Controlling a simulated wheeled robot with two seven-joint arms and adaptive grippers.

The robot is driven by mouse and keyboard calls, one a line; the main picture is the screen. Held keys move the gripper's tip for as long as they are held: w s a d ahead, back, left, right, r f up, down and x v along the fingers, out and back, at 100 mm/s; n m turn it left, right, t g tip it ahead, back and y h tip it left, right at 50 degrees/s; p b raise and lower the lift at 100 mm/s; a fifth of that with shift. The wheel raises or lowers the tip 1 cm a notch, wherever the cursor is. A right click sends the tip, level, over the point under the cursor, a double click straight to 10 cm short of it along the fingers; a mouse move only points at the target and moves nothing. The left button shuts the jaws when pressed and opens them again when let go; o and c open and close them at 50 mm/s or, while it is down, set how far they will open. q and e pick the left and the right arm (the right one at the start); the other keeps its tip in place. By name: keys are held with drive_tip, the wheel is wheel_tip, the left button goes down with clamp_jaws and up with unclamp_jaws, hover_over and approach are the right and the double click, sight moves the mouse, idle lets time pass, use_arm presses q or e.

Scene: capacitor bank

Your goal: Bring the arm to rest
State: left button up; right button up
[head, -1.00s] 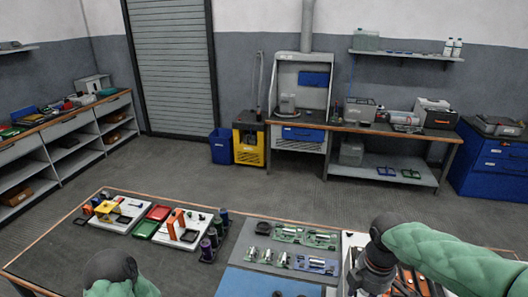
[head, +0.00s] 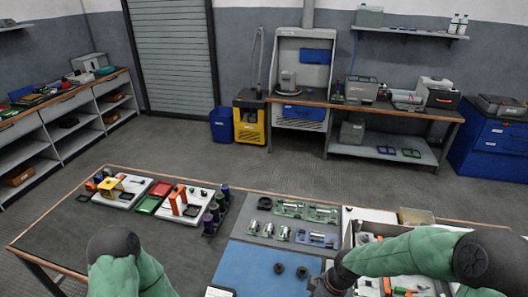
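My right arm comes in from the right over the table. Its dark wrist and gripper (head: 326,284) are low over the front of the blue mat (head: 250,267), partly cut off by the bottom edge. The fingers cannot be made out. My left arm shows only as a green sleeve and dark joint at the bottom left; its gripper is out of view. Two dark round parts (head: 291,270) lie on the mat, left of my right wrist.
A partitioned bin (head: 372,222) stands under and behind my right arm. Purple-topped cylinders (head: 216,207), red and green trays (head: 155,197) and white boards (head: 122,192) stand at the table's back left. The table's front left is clear.

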drive_tip(key=s+a+f+m+b, duration=0.1)
drive_tip(key=s+a+f+m, duration=0.2)
drive_tip(key=f, duration=0.7)
drive_tip(key=s+a+f+m+y, duration=0.1)
drive_tip(key=s+a+f+m, duration=0.1)
drive_tip(key=s+f+m, duration=0.6)
drive_tip(key=shift+s+a+f+b, duration=0.4)
drive_tip(key=shift+s+f, duration=0.1)
drive_tip(key=shift+f, duration=0.35)
